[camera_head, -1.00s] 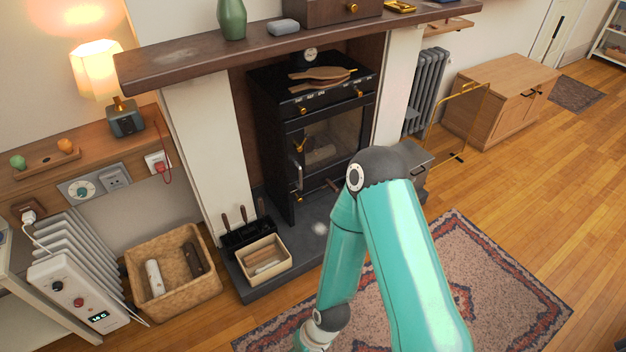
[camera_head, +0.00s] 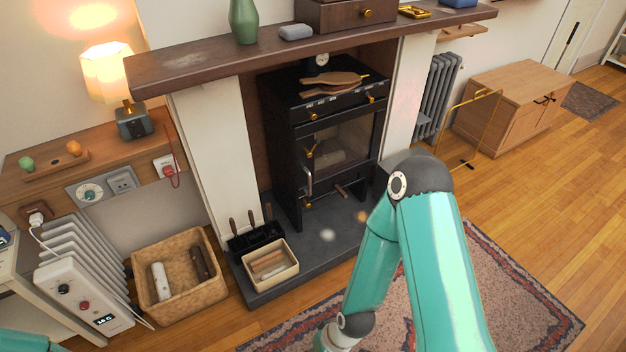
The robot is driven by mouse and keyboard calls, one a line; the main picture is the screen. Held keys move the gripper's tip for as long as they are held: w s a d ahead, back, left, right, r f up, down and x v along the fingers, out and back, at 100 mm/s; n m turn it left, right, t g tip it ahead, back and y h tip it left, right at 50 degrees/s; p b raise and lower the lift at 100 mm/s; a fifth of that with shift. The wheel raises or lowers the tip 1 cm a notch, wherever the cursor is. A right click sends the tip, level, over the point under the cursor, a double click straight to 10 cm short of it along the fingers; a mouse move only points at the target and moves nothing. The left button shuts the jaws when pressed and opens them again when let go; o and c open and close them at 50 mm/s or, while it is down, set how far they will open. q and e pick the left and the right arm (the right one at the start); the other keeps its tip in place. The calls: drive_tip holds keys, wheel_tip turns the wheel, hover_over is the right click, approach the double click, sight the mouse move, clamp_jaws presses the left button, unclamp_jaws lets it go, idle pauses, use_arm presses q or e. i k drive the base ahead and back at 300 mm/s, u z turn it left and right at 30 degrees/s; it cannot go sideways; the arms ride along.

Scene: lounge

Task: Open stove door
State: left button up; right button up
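The black stove (camera_head: 284,150) stands in the fireplace under a dark wooden mantel. Its glass-fronted door (camera_head: 340,143) faces right of centre and looks shut. A pale metal handle (camera_head: 308,179) sits upright at the door's left edge, with brass-coloured fittings near it. My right arm, teal with a dark grey elbow, rises in front, to the right of the stove. Its gripper is not in view. A small teal piece of my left arm shows at the bottom left corner; the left gripper is not in view.
A stone hearth (camera_head: 345,231) lies under the stove. A box of sticks (camera_head: 271,283) and a black tool holder (camera_head: 256,240) stand on its left. A log basket (camera_head: 213,291) and white heater (camera_head: 75,292) are further left. A patterned rug (camera_head: 520,300) covers the floor at right.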

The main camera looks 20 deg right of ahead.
sight(303, 133)
drive_tip(key=i, duration=0.9)
drive_tip(key=u, duration=0.05)
